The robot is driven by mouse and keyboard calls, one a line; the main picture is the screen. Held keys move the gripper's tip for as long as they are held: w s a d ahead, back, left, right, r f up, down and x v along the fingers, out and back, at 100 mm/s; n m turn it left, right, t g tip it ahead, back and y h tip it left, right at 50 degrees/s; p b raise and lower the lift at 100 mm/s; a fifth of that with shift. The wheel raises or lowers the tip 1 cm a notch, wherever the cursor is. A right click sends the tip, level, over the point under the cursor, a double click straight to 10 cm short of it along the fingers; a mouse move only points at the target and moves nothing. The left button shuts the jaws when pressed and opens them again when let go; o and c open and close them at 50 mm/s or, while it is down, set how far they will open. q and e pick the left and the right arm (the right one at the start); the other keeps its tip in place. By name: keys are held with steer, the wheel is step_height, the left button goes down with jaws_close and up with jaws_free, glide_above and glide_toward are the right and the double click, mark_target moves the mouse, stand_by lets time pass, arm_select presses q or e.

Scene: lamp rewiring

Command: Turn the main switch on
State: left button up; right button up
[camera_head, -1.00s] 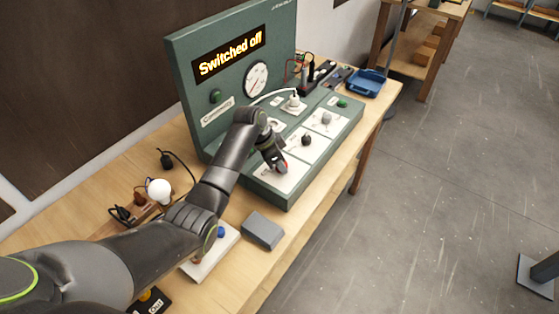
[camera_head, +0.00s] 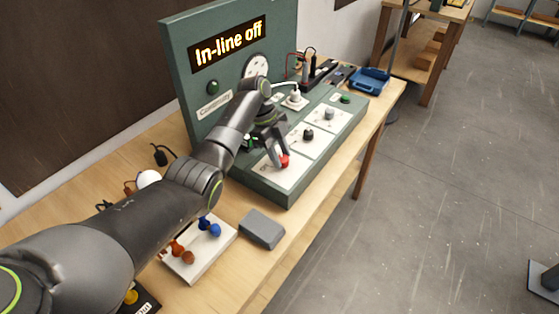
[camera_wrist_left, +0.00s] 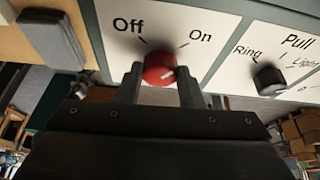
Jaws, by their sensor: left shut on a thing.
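The main switch is a red knob (camera_head: 285,161) on the white front plate of the green panel. In the left wrist view the knob (camera_wrist_left: 159,68) sits below the printed words "Off" and "On", and a pale mark shows on its face. My left gripper (camera_head: 278,162) reaches down to it, with one finger on each side, shut on the knob. The panel's display (camera_head: 230,42) reads "In-line off". My right gripper is not in view.
A black knob (camera_head: 308,134) and a grey knob (camera_head: 329,113) stand further along the panel. A grey block (camera_head: 262,229) and a white board (camera_head: 207,253) with orange and blue pegs lie in front. A blue tray (camera_head: 369,81) is at the far end.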

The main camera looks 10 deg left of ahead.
arm_select(q)
steer(key=shift+w+m+g+y+b, duration=0.1)
steer(key=shift+m+g+y+b, duration=0.2)
steer(key=shift+m+b, duration=0.6)
steer(key=o, duration=1)
steer(key=shift+c, duration=0.2)
steer(key=shift+r, duration=0.1)
steer(key=shift+w+a+r, duration=0.1)
steer(key=shift+a+r, duration=0.05)
steer(key=shift+r, duration=0.2)
steer(key=b+v, duration=0.1)
steer(key=v, duration=0.4)
steer(key=shift+b, duration=0.4)
steer(key=p+v, duration=0.1)
steer(key=v, duration=1)
steer(key=shift+w+r+p, duration=0.15)
steer(key=shift+w+p, duration=0.05)
steer(key=shift+p, duration=0.15)
